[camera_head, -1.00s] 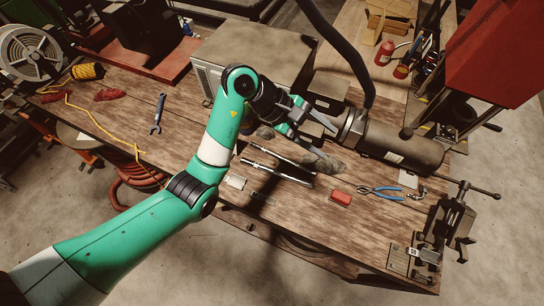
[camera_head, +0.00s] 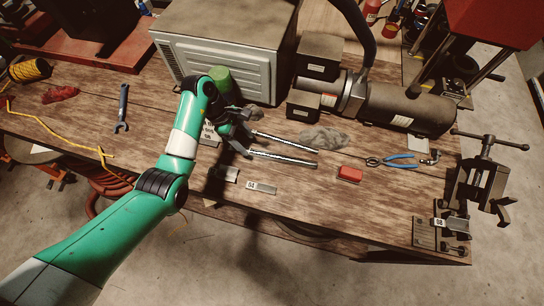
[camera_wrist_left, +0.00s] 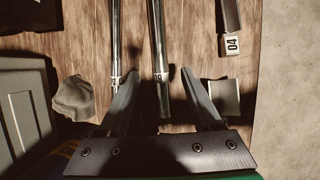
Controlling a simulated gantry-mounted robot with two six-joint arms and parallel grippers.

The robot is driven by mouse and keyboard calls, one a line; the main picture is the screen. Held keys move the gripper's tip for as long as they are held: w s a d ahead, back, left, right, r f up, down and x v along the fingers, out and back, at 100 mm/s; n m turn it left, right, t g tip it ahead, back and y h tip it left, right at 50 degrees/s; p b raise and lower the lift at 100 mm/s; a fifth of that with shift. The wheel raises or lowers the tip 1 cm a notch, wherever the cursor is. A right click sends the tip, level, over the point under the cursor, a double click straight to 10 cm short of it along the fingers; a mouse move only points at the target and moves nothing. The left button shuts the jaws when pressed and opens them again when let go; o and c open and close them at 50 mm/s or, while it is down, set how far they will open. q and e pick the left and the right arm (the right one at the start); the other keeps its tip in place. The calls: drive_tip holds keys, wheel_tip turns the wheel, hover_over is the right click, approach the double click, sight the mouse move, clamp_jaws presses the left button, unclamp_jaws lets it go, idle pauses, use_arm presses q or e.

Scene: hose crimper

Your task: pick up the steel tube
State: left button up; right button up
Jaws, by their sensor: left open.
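Two thin steel tubes lie side by side on the wooden bench, the far one (camera_head: 287,141) and the near one (camera_head: 285,157). My left gripper (camera_head: 250,134) is open at the tubes' left ends. In the wrist view its fingers (camera_wrist_left: 160,78) stand either side of the right tube's end, apart from it; the left tube's end is by the left finger, contact unclear. My right gripper is out of view.
A grey rag (camera_head: 323,137), red block (camera_head: 349,174) and blue-handled pliers (camera_head: 392,162) lie right of the tubes. A metal piece labelled 04 (camera_head: 261,188) lies in front. A grey cabinet (camera_head: 220,50) and dark cylinder machine (camera_head: 405,107) stand behind. A vise (camera_head: 484,180) is at right.

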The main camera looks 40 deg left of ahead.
sight(253, 151)
use_arm(q)
drive_tip(key=b+x, duration=0.1)
drive_tip(key=x, duration=0.4)
drive_tip(key=shift+s+a+f, duration=0.1)
drive_tip(key=shift+s+f, duration=0.05)
drive_tip(key=shift+f, duration=0.1)
clamp_jaws()
drive_tip(key=shift+r, duration=0.1)
